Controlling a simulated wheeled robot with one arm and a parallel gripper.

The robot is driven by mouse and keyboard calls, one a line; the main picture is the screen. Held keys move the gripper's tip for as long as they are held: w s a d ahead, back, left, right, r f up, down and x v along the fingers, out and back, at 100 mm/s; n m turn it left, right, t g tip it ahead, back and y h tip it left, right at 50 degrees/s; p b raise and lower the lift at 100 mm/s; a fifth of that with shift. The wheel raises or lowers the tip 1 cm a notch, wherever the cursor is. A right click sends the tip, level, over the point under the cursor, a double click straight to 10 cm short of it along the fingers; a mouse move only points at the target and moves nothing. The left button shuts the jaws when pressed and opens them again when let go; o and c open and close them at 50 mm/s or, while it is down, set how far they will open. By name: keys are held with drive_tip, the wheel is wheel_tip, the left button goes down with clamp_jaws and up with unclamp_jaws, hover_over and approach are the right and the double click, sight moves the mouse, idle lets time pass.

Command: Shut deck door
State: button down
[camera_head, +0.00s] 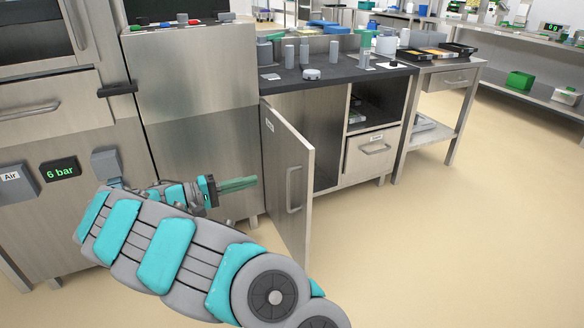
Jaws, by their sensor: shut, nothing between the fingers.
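The deck door (287,177) is a steel cabinet door under the dark worktop. I cannot tell whether the fingertips touch the door.
The worktop (340,77) bears several grey cylinders. A drawer (372,152) and an open shelf are right of the opening. The steel machine with a 6 bar display (60,170) stands left. A side table (449,72) holds dark trays. The floor (450,250) at right is clear.

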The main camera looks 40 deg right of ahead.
sight(305, 168)
drive_tip(key=p+x, duration=0.1)
drive_tip(key=x, duration=1.3)
drive_tip(key=shift+d, duration=0.15)
